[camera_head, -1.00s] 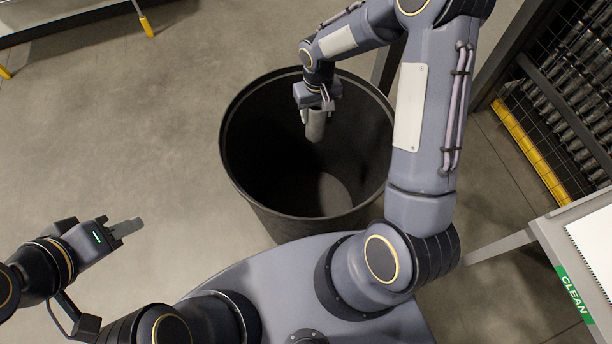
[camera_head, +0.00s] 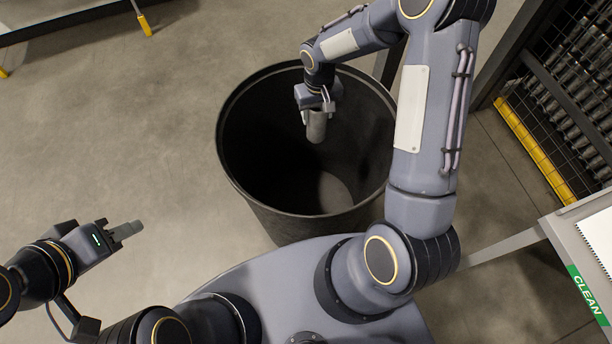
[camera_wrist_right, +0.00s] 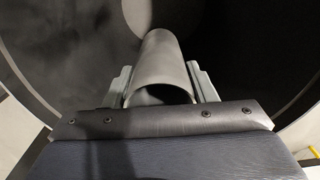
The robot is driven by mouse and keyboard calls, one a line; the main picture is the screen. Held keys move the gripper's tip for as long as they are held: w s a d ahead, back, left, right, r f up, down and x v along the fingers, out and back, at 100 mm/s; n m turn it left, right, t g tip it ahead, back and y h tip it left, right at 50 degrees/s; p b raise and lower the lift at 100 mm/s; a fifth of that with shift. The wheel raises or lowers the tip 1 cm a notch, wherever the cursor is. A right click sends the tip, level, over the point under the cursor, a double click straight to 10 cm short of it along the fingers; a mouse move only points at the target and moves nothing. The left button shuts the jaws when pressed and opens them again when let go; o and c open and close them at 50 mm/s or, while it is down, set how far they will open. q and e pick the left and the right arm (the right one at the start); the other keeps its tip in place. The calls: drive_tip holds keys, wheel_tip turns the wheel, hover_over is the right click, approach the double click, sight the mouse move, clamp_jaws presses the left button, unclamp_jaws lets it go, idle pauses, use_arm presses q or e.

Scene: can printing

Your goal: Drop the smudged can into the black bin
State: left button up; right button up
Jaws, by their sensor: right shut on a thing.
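The black bin (camera_head: 255,205) is a large round open container on the floor in front of me. My right gripper (camera_head: 317,112) is over the bin's opening and shut on a grey can (camera_head: 316,130). The can points down into the bin. In the right wrist view the can (camera_wrist_right: 165,62) sits between the two fingers of the right gripper (camera_wrist_right: 163,85), with the dark bin interior around it. No smudge can be made out on the can. My left gripper (camera_head: 127,231) is off to the left of the bin, above the bare floor; its finger gap cannot be made out.
A table (camera_head: 560,232) with a green CLEAN label (camera_head: 586,291) stands at the right. A rack (camera_head: 575,90) of many metal cylinders behind mesh, with a yellow edge (camera_head: 535,150), is at the upper right. The floor left of the bin is clear.

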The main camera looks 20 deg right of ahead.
drive_tip(key=o, duration=1)
drive_tip(key=shift+o, duration=0.2)
drive_tip(key=shift+r, duration=3.9)
drive_tip(key=shift+r, duration=0.1)
drive_tip(key=s+r+m+t+y+p, duration=0.1)
drive_tip(key=s+r+t+y, duration=0.1)
drive_tip(key=s+r, duration=1.2)
drive_tip(key=s+t, duration=0.1)
drive_tip(key=s, duration=0.3)
drive_tip(key=shift+t+y, duration=0.9)
drive_tip(key=shift+t, duration=0.4)
drive_tip(key=s+a, duration=0.1)
drive_tip(key=s, duration=0.1)
drive_tip(key=s+a, duration=0.1)
drive_tip(key=s, duration=0.1)
drive_tip(key=s+a, duration=0.1)
drive_tip(key=s, duration=0.2)
drive_tip(key=shift+c, duration=0.3)
